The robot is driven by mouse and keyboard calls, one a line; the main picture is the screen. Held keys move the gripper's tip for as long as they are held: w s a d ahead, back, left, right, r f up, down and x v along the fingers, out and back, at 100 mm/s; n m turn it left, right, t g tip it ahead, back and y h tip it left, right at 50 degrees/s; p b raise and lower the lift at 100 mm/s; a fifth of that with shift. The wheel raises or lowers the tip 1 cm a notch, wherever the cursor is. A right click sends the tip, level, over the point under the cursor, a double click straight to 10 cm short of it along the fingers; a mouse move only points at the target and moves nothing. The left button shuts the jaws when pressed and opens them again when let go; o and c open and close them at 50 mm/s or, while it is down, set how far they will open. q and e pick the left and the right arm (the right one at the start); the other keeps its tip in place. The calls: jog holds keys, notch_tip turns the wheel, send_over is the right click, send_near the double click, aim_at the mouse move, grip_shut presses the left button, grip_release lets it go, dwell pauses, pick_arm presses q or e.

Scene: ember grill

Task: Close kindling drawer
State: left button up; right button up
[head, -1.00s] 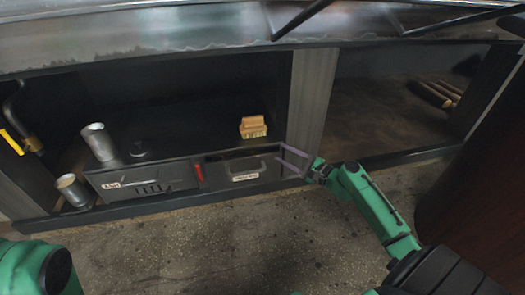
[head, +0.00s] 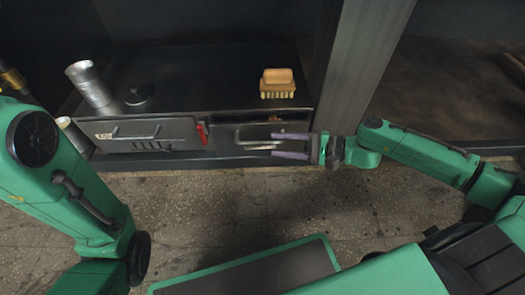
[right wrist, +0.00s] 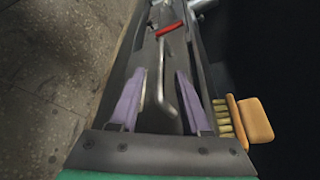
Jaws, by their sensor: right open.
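The kindling drawer (head: 228,136) is the right one of two dark fronts low in the black unit. A narrow dark gap with something brown in it shows above its front, so it looks slightly open. Its bar handle (head: 252,147) runs across the front and also shows in the right wrist view (right wrist: 158,92). My right gripper (head: 274,145) is open in front of the drawer's right part, fingers pointing left. In the right wrist view, the handle appears between the two purple fingers (right wrist: 159,98); contact cannot be told. My left arm shows, but its gripper does not.
A wooden brush (head: 278,82) lies on the unit's top near the right edge. A metal cup (head: 90,84) and a dark round lid (head: 139,94) stand at the left. The ash drawer (head: 150,134) is beside a red piece (head: 202,133). Speckled floor (head: 230,205) in front is bare.

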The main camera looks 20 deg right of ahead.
aim_at(269, 143)
jog(key=shift+b+x, duration=0.65)
jog(key=shift+x, duration=2.15)
grip_shut()
